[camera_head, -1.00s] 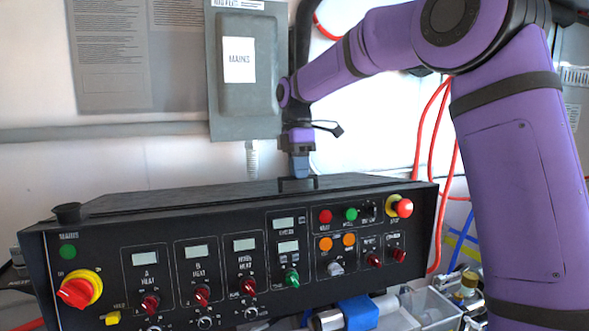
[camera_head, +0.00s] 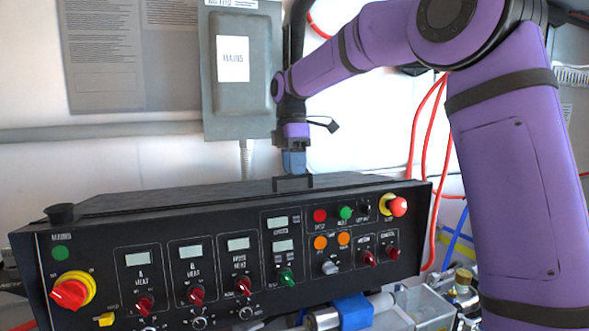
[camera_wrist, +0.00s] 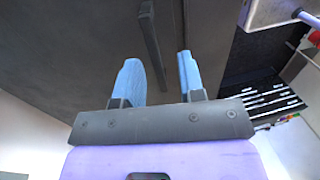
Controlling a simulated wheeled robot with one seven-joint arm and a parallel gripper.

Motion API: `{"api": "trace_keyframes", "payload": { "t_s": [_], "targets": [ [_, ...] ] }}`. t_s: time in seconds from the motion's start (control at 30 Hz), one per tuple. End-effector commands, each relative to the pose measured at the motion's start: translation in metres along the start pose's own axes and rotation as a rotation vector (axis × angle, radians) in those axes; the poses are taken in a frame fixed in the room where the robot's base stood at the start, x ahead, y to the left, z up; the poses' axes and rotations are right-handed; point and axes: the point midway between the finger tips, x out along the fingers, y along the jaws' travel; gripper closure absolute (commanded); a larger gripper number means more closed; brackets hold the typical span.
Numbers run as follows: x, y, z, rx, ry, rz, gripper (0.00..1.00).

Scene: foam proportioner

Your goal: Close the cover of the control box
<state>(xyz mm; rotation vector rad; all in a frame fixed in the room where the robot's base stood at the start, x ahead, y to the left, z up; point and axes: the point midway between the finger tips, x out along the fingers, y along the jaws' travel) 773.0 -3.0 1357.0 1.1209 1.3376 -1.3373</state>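The black control box (camera_head: 155,227) fills the lower left of the head view, its front panel facing me. Its dark cover (camera_head: 150,197) lies low along the top and looks flat or nearly so; I cannot tell if it is fully seated. A black bar handle (camera_head: 293,184) stands near the middle of the top edge. My gripper (camera_head: 293,170) points down just behind and above the handle. In the wrist view my gripper (camera_wrist: 158,65) shows two blue fingers apart with nothing held. A dark bar, apparently the handle (camera_wrist: 152,50), shows beyond the gap between them.
A grey MAINS box (camera_head: 240,105) is on the wall behind. Red cables (camera_head: 428,130) hang to the right of my gripper. Clear bins (camera_head: 425,305) and a blue-banded cylinder (camera_head: 355,313) sit below the panel at the right.

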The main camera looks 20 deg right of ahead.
Motion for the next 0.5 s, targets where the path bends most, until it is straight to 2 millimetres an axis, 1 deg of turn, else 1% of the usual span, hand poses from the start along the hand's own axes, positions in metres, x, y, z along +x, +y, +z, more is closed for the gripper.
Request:
{"api": "trace_keyframes", "payload": {
  "t_s": [0.3,0.4,0.5],
  "targets": [
    [-0.056,0.000,0.000,0.000,0.000,0.002,0.64],
    [-0.073,0.000,0.000,0.000,0.000,0.001,0.64],
    [-0.086,0.000,0.000,0.000,0.000,0.000,0.64]
  ]
}}
